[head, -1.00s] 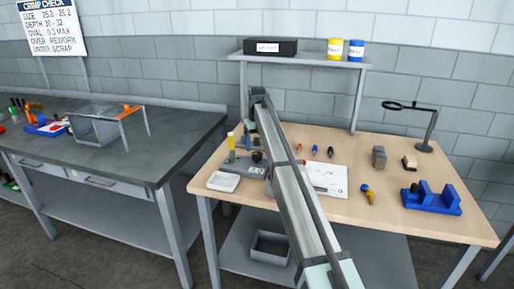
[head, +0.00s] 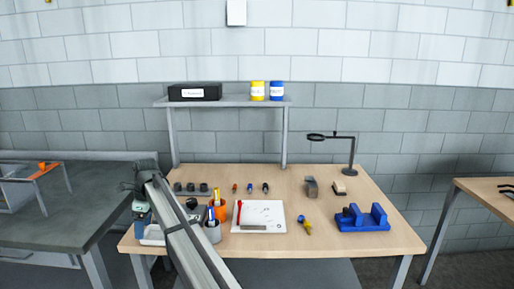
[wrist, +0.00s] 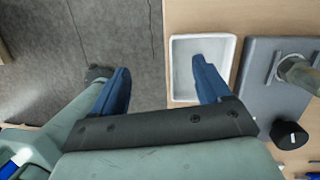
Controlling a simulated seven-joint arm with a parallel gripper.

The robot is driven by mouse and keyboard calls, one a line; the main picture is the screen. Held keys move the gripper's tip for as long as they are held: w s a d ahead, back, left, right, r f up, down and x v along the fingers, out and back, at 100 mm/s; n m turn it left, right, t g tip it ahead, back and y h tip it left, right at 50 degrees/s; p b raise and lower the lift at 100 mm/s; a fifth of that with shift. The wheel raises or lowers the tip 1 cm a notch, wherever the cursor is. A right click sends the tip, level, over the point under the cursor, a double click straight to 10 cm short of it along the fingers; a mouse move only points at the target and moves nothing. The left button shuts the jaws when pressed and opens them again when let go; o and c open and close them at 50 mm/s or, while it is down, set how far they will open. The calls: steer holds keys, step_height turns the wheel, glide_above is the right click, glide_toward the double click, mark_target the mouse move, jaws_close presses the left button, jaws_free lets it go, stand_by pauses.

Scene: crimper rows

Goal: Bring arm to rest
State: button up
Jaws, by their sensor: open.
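My gripper (wrist: 158,80) is open in the wrist view, its two blue fingers wide apart with nothing between them. It hangs over the front left edge of the wooden bench (head: 275,172). The right finger overlaps a white tray (wrist: 184,60) on the bench; the left finger is over the floor. In the head view my arm reaches to the bench's left side, and its links hide part of what stands there. The tray (head: 152,236) shows partly behind the arm.
A grey fixture base (wrist: 262,85) with a post and black knob (wrist: 289,135) stands close right of the tray. Pen cups (head: 212,232), a white sheet (head: 262,212), a blue holder (head: 362,218) and a magnifier (head: 350,155) are farther right. A grey bench (head: 75,205) stands left.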

steer(key=s+f+n, duration=0.7)
steer(key=s+f, duration=0.3)
steer(key=f, duration=0.2)
steer(key=s+d+f+n+g+h, duration=0.1)
steer(key=s+d+f+n, duration=0.1)
steer(key=d+f, duration=1.3)
steer(key=s+d+f+n+g, duration=0.1)
steer(key=s+d+f+n, duration=0.15)
steer(key=d+f, duration=1.15)
steer(key=s+d+f+n+g, duration=0.1)
steer(key=s+d+f, duration=0.3)
steer(key=s+d, duration=0.35)
steer(key=s+d+f+n+h, duration=0.1)
steer(key=s+d+f, duration=0.3)
steer(key=s+d, duration=0.35)
steer(key=s+d+f+n+g, duration=0.1)
steer(key=s+d+f+n, duration=0.1)
steer(key=s+d+f, duration=0.4)
steer(key=s+d+n+g, duration=0.1)
steer(key=s+d, duration=0.5)
steer(key=s, duration=0.6)
steer(key=shift+d+r, duration=0.2)
steer(key=shift+d, duration=0.15)
steer(key=shift+w, duration=0.1)
steer(key=shift+c, duration=0.2)
